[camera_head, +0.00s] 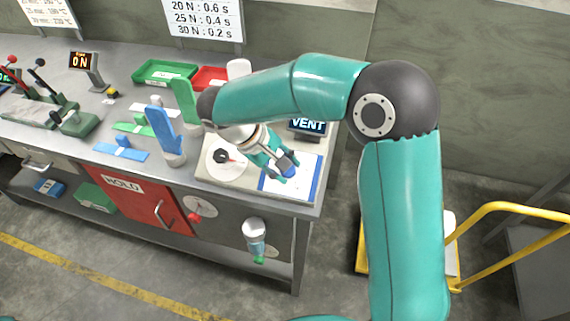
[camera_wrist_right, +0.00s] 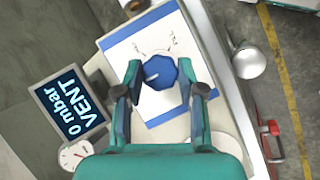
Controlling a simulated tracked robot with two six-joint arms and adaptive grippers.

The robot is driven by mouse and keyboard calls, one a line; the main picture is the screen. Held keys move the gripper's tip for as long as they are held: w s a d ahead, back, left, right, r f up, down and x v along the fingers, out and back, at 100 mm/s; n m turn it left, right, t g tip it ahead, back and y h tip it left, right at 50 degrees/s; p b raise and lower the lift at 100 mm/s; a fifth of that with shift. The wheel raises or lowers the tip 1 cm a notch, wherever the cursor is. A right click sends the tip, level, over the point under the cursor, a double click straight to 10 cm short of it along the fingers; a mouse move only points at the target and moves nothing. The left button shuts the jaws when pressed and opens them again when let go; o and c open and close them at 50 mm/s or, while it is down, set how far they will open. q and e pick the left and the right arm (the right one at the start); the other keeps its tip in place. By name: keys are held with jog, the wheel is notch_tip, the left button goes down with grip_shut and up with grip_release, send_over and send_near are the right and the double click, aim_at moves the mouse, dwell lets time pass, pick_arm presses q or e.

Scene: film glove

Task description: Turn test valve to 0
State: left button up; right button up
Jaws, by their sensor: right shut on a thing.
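The test valve is a blue faceted knob (camera_head: 288,171) on a white, blue-edged panel (camera_head: 302,184) at the bench's right end. In the right wrist view the knob (camera_wrist_right: 160,73) shows a white pointer line toward the picture's left, slightly down. Small marks on the panel (camera_wrist_right: 125,50) are too blurred to read. My right gripper (camera_wrist_right: 161,76) is shut on the knob, one finger on each side. In the head view the right gripper (camera_head: 284,173) reaches down to it. The display (camera_wrist_right: 70,103) reads "0 mbar VENT". My left gripper is not in view.
Blue (camera_head: 162,124) and green (camera_head: 184,103) glove shapes stand further left. Green (camera_head: 164,72) and red (camera_head: 210,78) trays sit behind. A yellow-railed cart (camera_head: 515,207) stands on the floor at right.

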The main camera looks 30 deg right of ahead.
jog(key=shift+w, duration=0.1)
dwell(0.3)
jog(key=o, duration=1.1)
jog(key=shift+o, duration=0.2)
jog(key=shift+a+r, duration=0.1)
jog(key=v, duration=1.1)
jog(key=shift+a+r, duration=0.25)
jog(key=shift+r, duration=0.05)
